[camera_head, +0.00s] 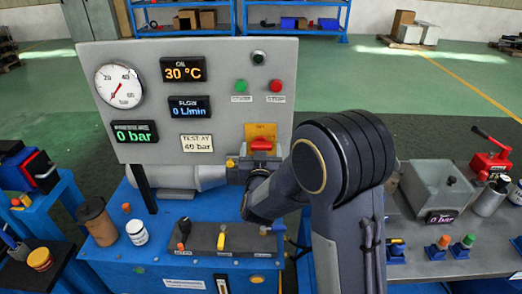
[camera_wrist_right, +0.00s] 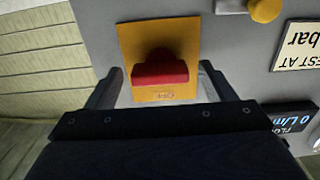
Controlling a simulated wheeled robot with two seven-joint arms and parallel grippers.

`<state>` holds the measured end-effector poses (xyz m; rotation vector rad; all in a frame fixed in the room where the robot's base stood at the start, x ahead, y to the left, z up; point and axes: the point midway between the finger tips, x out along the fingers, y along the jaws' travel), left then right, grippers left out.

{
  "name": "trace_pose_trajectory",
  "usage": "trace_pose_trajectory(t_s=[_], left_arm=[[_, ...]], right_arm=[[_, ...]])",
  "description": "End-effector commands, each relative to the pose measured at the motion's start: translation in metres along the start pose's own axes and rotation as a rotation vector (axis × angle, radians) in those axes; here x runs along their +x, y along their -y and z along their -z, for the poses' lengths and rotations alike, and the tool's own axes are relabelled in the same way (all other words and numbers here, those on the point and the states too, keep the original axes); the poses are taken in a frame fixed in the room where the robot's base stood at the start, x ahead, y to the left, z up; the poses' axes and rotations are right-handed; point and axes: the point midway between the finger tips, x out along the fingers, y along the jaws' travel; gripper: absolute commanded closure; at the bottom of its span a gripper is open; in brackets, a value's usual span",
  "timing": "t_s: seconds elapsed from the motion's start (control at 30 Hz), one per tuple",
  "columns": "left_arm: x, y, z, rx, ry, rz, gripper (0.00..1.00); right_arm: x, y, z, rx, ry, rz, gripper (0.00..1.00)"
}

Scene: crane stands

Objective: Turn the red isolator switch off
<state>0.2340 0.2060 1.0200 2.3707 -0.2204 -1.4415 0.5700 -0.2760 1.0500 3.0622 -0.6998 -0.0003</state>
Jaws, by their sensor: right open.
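The red isolator switch (camera_head: 262,145) sits on a yellow-orange plate (camera_head: 262,129) at the lower right of the grey gauge panel (camera_head: 220,85). In the right wrist view the red handle (camera_wrist_right: 160,70) shows close up as a wide bar on its plate (camera_wrist_right: 140,40). My right gripper (camera_wrist_right: 160,76) is open, with one finger on each side of the handle and visible gaps between. In the head view my right arm hides most of this gripper below the switch. My left gripper is not in view.
Green (camera_head: 241,86) and red (camera_head: 275,86) buttons sit above the switch. A blue bench (camera_head: 150,275) with small levers stands below the panel. A grey box (camera_head: 437,187) and a red device (camera_head: 490,155) stand on the right table.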

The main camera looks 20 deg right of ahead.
Motion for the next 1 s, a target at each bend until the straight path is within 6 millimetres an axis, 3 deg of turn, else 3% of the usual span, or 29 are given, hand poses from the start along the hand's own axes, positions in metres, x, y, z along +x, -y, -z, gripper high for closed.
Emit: trace_pose_trajectory(t_s=[0.07,0.4,0.77,1.0], left_arm=[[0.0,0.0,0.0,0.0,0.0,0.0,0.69],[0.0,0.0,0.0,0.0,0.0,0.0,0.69],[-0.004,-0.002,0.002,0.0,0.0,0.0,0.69],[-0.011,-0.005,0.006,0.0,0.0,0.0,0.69]], right_arm=[[0.0,0.0,0.0,0.0,0.0,0.0,0.26],[0.0,0.0,0.0,0.0,0.0,0.0,0.68],[0.0,0.0,0.001,-0.068,0.0,-0.001,0.68],[-0.001,0.0,0.003,-0.237,0.0,0.0,0.68]])
